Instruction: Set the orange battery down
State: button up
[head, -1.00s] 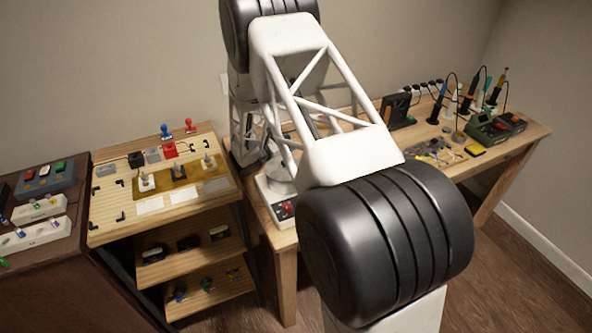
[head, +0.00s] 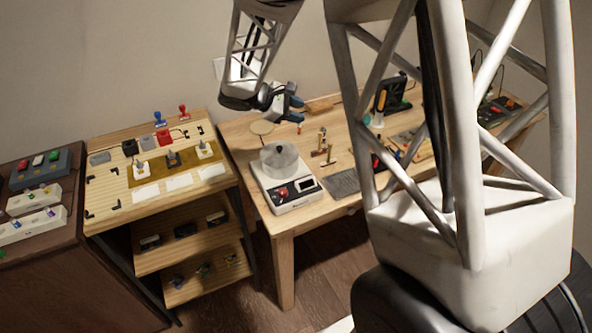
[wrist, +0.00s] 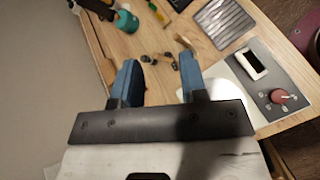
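My gripper (head: 296,109) is over the back left of the wooden workbench (head: 240,140) in the head view. Small dark pieces (wrist: 174,65) lie on the bench beyond the fingertips. A white device with a red knob (head: 296,195) and a clear round cover stands at the bench's near left; it also shows in the wrist view (wrist: 262,97).
A dark ribbed mat (head: 343,183) lies right of the device, with small upright tools (head: 323,145) behind it. A wooden shelf unit (head: 108,222) with switches stands left. My arm hides much of the bench's right side. The wall is close behind.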

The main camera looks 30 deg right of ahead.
jog(key=s+a+r+m+t+y, duration=0.1)
jog(key=s+a+r+m+y, duration=0.2)
jog(key=s, duration=0.7)
jog(key=s+a+r+m+t+y, duration=0.2)
jog(key=s+a+r+m+y, duration=0.2)
jog(key=s+a, duration=0.3)
jog(key=s+a+r+m+t+y, duration=0.1)
jog(key=s+a+r+m+y, duration=0.2)
jog(key=s, duration=1.1)
jog(key=a+r+y, duration=0.1)
jog(key=a, duration=0.1)
jog(key=shift+s+a+r+t, duration=0.15)
jog(key=shift+s+a+t, duration=0.2)
jog(key=shift+t, duration=0.05)
